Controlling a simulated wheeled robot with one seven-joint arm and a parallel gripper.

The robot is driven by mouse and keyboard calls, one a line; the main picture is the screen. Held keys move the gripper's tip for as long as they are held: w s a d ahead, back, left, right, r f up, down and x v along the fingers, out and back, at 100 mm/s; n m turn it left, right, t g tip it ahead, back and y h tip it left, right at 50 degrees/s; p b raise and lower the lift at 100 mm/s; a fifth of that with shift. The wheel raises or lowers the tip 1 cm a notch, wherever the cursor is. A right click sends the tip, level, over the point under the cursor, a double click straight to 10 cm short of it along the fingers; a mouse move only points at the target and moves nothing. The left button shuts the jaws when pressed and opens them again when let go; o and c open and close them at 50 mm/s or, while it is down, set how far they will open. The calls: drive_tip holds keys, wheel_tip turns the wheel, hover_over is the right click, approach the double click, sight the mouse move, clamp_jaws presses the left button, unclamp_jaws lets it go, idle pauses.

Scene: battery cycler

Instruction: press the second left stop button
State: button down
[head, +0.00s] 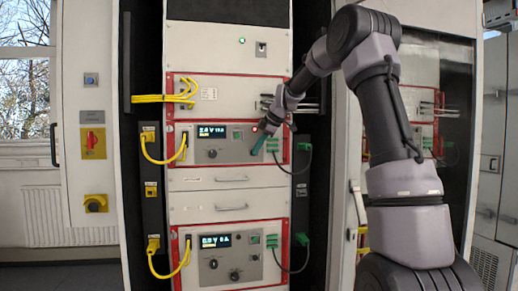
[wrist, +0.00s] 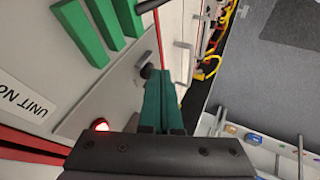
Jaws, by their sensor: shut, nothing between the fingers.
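My gripper (head: 254,150) reaches in from the right to the front of the upper red-framed cycler unit (head: 225,130). Its green fingers are shut together and empty, also seen in the wrist view (wrist: 163,75). A small red lit round button (head: 255,129) shows on that panel just above the fingers. The wrist view shows a glowing red button (wrist: 101,125) left of the finger bases, apart from the fingertips. Whether the fingertips touch the panel cannot be told. The lower red-framed unit (head: 216,270) has a lit display and black knobs. Its stop button is not clearly distinguishable.
Yellow cables (head: 160,158) loop at the left of the units, and dark cables (head: 304,165) with green plugs hang at the right. Two blank drawers (head: 230,208) lie between the units. A side cabinet (head: 90,180) stands left. My arm covers part of the rack's right side.

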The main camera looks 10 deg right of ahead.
idle(0.3)
drive_tip(key=shift+w, duration=0.35)
drive_tip(key=shift+w+r, duration=0.1)
drive_tip(key=shift+w, duration=0.35)
